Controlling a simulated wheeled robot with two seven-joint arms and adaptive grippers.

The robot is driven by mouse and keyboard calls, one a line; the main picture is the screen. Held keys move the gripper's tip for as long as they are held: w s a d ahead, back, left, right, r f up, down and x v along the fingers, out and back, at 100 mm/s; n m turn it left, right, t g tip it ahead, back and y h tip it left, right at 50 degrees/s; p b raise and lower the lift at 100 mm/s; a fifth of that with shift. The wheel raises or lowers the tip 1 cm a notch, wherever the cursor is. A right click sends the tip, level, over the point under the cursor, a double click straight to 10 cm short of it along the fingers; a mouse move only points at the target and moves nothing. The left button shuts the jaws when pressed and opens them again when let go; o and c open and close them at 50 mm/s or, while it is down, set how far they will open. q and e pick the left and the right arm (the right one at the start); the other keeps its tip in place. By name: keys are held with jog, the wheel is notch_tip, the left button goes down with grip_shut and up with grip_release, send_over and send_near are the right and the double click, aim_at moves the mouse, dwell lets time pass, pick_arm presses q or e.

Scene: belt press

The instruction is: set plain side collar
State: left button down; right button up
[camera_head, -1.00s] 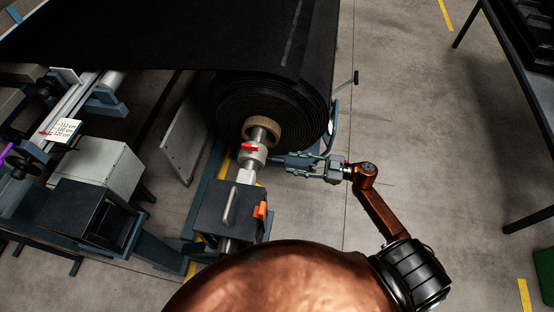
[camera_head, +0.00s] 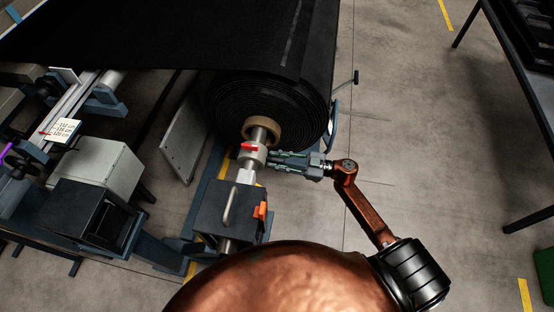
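The plain side collar (camera_head: 252,156) is a pale grey ring with a red handle (camera_head: 250,147) on top. It sits around the metal shaft (camera_head: 261,134), just in front of the tan core (camera_head: 276,128) of the black belt roll (camera_head: 270,95). My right gripper (camera_head: 270,161) reaches in from the right, with its fingertips at the collar's right side. Both fingers show, but the view is too small to tell how far they are apart or whether they touch the collar. My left gripper is not in view.
A dark box-shaped stand (camera_head: 228,209) with an orange part (camera_head: 260,210) is below the collar. A grey panel (camera_head: 187,141) stands left of the roll. Machine boxes (camera_head: 100,165) fill the left. Bare floor (camera_head: 430,150) lies to the right, before a dark table (camera_head: 510,70).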

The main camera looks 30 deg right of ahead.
grip_shut()
dwell(0.3)
jog(key=w+d+b, duration=0.2)
jog(key=w+d, duration=0.3)
jog(key=w, duration=0.1)
jog(key=shift+w+d, duration=0.2)
jog(key=shift+w, duration=0.2)
jog(key=shift+r, duration=0.1)
jog(key=shift+o, duration=1.6)
grip_release()
